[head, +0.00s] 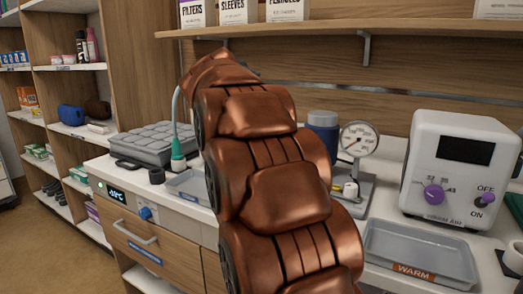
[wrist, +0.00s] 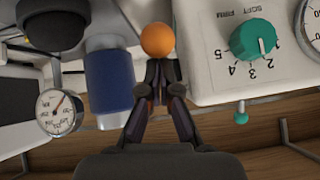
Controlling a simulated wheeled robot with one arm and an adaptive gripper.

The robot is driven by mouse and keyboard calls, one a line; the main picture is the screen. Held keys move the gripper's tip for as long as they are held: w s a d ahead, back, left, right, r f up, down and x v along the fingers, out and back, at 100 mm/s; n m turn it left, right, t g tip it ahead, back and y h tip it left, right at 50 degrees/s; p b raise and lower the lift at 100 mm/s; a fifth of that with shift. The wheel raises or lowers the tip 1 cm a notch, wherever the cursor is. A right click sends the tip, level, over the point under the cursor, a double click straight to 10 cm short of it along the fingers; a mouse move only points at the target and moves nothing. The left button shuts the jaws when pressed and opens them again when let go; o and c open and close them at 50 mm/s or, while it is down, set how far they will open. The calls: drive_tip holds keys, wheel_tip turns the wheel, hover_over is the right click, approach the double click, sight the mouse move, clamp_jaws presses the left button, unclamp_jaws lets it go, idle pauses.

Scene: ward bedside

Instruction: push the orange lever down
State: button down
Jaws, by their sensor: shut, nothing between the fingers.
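The orange lever's round knob (wrist: 157,39) shows in the wrist view at the upper middle, just beyond my fingertips. My gripper (wrist: 157,68) is shut and empty, its dark fingers meeting right at the knob's near edge. I cannot tell whether they touch it. The lever's shaft is mostly hidden behind the fingers. In the head view the lever and my gripper are hidden behind my copper-coloured arm.
A white unit with a teal dial (wrist: 254,40) is close on the right in the wrist view. A blue cylinder (wrist: 108,80) and a round gauge (wrist: 57,112) are on the left. In the head view a white box with a purple knob (head: 462,165) and a grey tray (head: 400,240) stand right.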

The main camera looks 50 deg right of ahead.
drive_tip(key=shift+s+a+f+t+h+b, duration=0.15)
drive_tip(key=shift+f+h+b, duration=0.7)
drive_tip(key=shift+b, duration=1.25)
drive_tip(key=shift+w+d+f+t+h+b, duration=0.1)
drive_tip(key=shift+f+t+h+b, duration=0.25)
drive_tip(key=shift+f+b, duration=1.35)
drive_tip(key=h+b, duration=0.1)
drive_tip(key=b, duration=0.2)
drive_tip(key=shift+r, duration=0.1)
drive_tip(key=shift+f+b, duration=0.25)
drive_tip(key=shift+b, duration=0.05)
